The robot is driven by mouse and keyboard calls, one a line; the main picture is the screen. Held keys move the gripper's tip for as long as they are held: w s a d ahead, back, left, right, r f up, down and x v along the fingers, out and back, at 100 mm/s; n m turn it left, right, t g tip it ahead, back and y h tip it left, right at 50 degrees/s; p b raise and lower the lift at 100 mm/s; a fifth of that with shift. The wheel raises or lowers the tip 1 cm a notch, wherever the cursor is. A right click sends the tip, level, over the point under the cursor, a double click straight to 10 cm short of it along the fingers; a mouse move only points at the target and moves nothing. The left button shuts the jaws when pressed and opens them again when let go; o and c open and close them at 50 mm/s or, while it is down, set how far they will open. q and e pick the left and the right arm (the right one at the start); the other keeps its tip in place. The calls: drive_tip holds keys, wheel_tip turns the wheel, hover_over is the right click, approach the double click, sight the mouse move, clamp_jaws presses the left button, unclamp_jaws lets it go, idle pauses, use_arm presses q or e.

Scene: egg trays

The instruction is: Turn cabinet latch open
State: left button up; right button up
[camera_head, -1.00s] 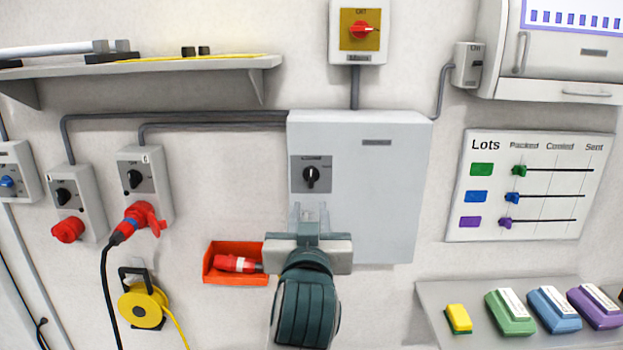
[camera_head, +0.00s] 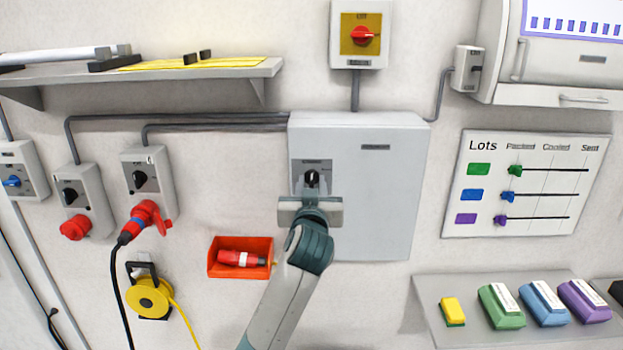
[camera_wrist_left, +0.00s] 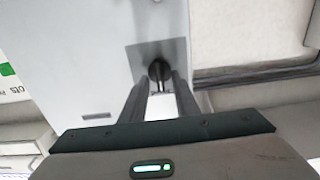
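The grey cabinet (camera_head: 375,190) is on the wall, its door closed. Its black latch knob (camera_head: 312,178) sits on a grey plate at the door's upper left. My left gripper (camera_head: 311,190) is right in front of the knob, its fingers reaching up towards it. In the left wrist view, the knob (camera_wrist_left: 159,70) shows between and just beyond the two dark fingertips of my left gripper (camera_wrist_left: 160,85). The fingers are apart, and I cannot tell whether they touch the knob. My right gripper is not in view.
A red bin (camera_head: 240,270) with a red plug is left of my arm. Switch boxes, one with a red plug and black cable (camera_head: 112,280), are further left. A shelf (camera_head: 150,75) is above. A ledge (camera_head: 470,330) with coloured blocks is at lower right.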

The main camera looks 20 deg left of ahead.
use_arm(q)
drive_tip(key=shift+w+a, duration=0.1)
drive_tip(key=shift+w, duration=0.1)
clamp_jaws()
